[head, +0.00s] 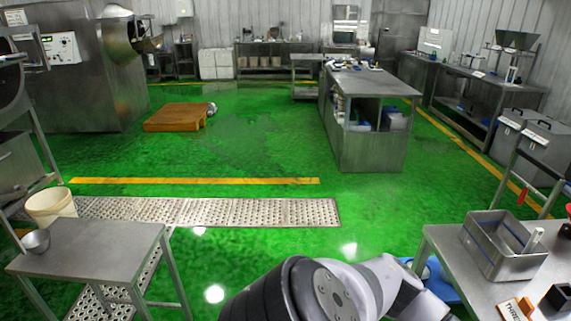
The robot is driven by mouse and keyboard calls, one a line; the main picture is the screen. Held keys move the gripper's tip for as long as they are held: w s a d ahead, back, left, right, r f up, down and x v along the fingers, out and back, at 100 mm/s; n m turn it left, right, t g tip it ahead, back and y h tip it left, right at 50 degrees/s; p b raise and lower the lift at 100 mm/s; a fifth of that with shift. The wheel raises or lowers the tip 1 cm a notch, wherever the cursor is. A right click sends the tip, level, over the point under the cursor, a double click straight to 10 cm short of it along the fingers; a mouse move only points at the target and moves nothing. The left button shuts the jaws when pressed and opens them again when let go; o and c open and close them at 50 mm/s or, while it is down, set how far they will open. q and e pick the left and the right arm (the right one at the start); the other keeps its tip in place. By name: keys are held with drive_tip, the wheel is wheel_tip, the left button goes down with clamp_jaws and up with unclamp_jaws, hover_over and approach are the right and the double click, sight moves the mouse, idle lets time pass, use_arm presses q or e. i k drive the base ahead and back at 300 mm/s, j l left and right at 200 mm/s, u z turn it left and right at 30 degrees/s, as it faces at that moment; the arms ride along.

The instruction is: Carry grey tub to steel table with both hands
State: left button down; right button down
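A grey metallic open tub (490,262) stands upright on the steel table (455,262) at the lower right. A white object leans up out of it. I cannot tell which of these tables the task means. One of my arms shows at the bottom centre, in front of the right table. Its gripper is not visible, nor is the other gripper. No hand shows at the tub.
A cream bucket (52,207) stands behind the left table. A perforated metal floor strip (205,212) lies beyond it. A steel workbench (370,150) stands at centre back and an orange-brown platform (176,117) at back left. Green floor between is open. A blue object (434,272) sits beside the right table.

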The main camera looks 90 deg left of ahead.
sight(111, 246)
drive_tip(key=u, duration=2.15)
drive_tip(key=j, duration=0.6)
drive_tip(key=i+j, duration=0.15)
drive_tip(key=j, duration=1.1)
drive_tip(key=i+j+u, duration=0.1)
drive_tip(key=j, duration=0.55)
drive_tip(key=i+j, duration=0.1)
drive_tip(key=j, duration=0.5)
drive_tip(key=i+j, duration=0.1)
drive_tip(key=j, duration=1.15)
drive_tip(key=i+u, duration=0.05)
